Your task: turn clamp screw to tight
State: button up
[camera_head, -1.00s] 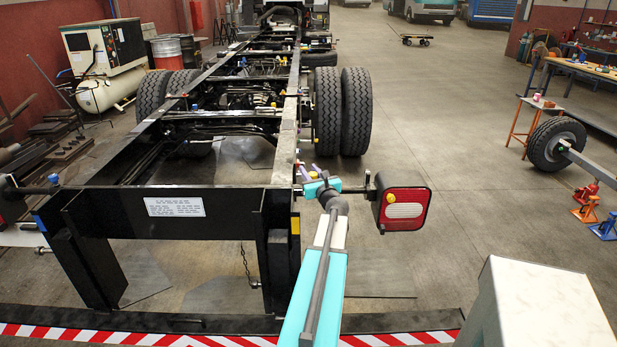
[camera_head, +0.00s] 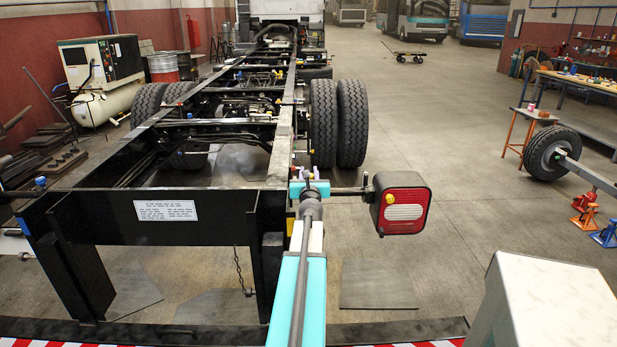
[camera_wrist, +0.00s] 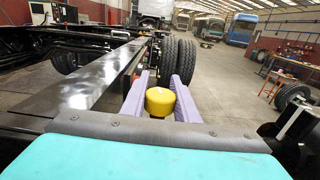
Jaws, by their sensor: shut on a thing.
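In the wrist view a round yellow knob (camera_wrist: 160,101), which looks like the clamp screw's head, sits between the two lilac fingers of my gripper (camera_wrist: 161,92). The fingers flank it closely on both sides, and my gripper is shut on it. The knob stands beside the dark frame rail (camera_wrist: 85,85). In the head view my teal wrist and arm reach to the rear end of the right rail (camera_head: 283,140), and they largely hide the fingers and the knob. The knob's shaft and how far it is turned cannot be seen.
A red and white tail lamp (camera_head: 403,205) on a bracket stands just right of my wrist. The rear crossbeam (camera_head: 200,235) with a white label lies to the left. Double tyres (camera_head: 340,122) stand beyond. The floor to the right is mostly open.

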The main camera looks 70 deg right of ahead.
dwell(0.3)
jog(key=o, duration=1.1)
jog(key=shift+s, duration=0.1)
jog(key=shift+c, duration=0.2)
jog(key=shift+a, duration=0.1)
jog(key=v, duration=0.7)
jog(key=shift+a+r, duration=0.1)
